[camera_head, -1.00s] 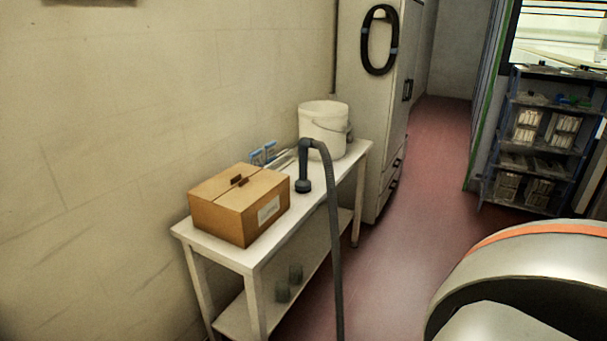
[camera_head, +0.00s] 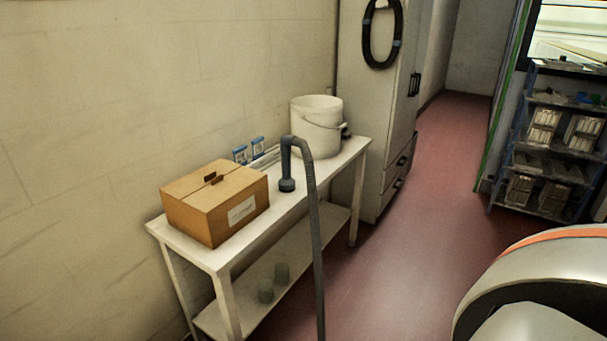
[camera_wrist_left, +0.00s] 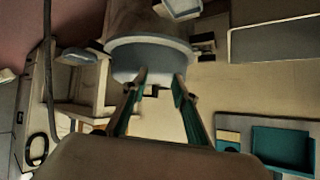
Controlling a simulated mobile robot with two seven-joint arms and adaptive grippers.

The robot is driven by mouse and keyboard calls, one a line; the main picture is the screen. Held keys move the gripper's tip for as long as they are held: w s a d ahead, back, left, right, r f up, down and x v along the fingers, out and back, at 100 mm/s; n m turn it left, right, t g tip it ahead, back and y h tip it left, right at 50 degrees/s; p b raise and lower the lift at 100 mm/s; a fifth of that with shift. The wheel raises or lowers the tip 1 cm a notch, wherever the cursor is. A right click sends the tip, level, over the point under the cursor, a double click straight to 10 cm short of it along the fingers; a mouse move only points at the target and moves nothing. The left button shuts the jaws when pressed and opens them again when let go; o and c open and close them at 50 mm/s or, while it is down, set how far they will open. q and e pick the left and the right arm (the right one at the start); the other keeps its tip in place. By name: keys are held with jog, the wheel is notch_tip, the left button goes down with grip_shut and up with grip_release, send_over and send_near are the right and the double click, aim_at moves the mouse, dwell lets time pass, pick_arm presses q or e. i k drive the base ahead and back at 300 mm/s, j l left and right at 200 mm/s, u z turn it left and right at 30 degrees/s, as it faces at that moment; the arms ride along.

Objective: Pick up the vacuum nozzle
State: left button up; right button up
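The vacuum nozzle (camera_head: 287,184) is dark grey, with a round end resting on the white table (camera_head: 205,254) to the right of the cardboard box. Its tube stands upright, and a ribbed grey hose (camera_head: 313,225) bends over from its top and hangs past the table's front edge toward the floor. My left gripper (camera_wrist_left: 160,77) shows in the left wrist view, its two fingers apart with no nozzle between them. A pale grey rounded thing lies beyond the fingertips; I cannot tell what it is. Neither gripper shows in the head view.
A cardboard box (camera_head: 190,220) stands left of the nozzle, and a white bucket (camera_head: 317,128) behind it. Small blue-and-white items (camera_head: 249,151) lie by the wall. A tall cabinet (camera_head: 362,120) with a black coil stands beyond.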

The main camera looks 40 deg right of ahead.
aim_at(286, 185)
jog(key=l+z, duration=0.1)
jog(key=l, duration=0.9)
jog(key=i+l, duration=0.15)
jog(key=l, duration=0.25)
jog(key=i+l+z, duration=0.1)
jog(key=l, duration=0.3)
jog(key=i+l, duration=0.25)
jog(key=i+l+z, duration=0.1)
jog(key=l, duration=0.4)
jog(key=i+l, duration=0.3)
